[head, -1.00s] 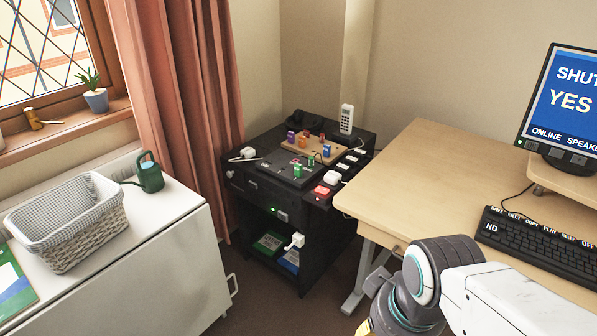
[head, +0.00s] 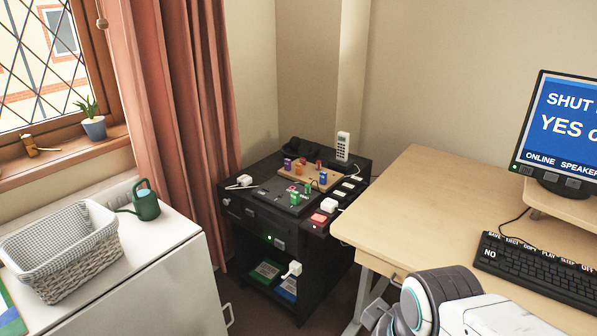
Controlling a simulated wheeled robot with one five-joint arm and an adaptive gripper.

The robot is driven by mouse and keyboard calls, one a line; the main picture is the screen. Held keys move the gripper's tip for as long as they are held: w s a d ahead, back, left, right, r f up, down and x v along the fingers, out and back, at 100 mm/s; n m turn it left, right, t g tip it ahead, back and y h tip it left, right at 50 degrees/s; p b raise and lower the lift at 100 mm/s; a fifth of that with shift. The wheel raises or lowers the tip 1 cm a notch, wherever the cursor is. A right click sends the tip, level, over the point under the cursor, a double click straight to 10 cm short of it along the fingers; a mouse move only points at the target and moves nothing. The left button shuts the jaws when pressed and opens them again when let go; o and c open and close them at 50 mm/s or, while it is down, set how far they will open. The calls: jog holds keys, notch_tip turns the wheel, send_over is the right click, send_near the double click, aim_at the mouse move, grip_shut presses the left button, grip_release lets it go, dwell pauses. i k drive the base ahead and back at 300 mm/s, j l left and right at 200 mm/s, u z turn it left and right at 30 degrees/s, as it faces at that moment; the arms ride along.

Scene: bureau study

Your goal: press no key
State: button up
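A black keyboard (head: 540,270) lies on the wooden desk (head: 425,205) at the right. One large key at its left end is marked NO (head: 490,253). Small labels such as SAVE, COPY and PLAY run along its back edge. A monitor (head: 560,125) behind it has a blue screen with "SHUT", "YES" and "ONLINE SPEAKER" in white, cut off at the right edge. My arm reaches in at the bottom right, in front of the desk. My gripper's fingers are not visible, so I cannot tell its state.
A black cabinet (head: 240,212) with coloured blocks, a white handset (head: 343,146) and a red switch (head: 319,218) stands in the corner. A white table (head: 175,240) at left holds a wicker basket (head: 60,250) and a green watering can (head: 146,204). The desk's left part is clear.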

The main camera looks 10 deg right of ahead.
aim_at(489, 254)
jog(key=z, duration=1.8)
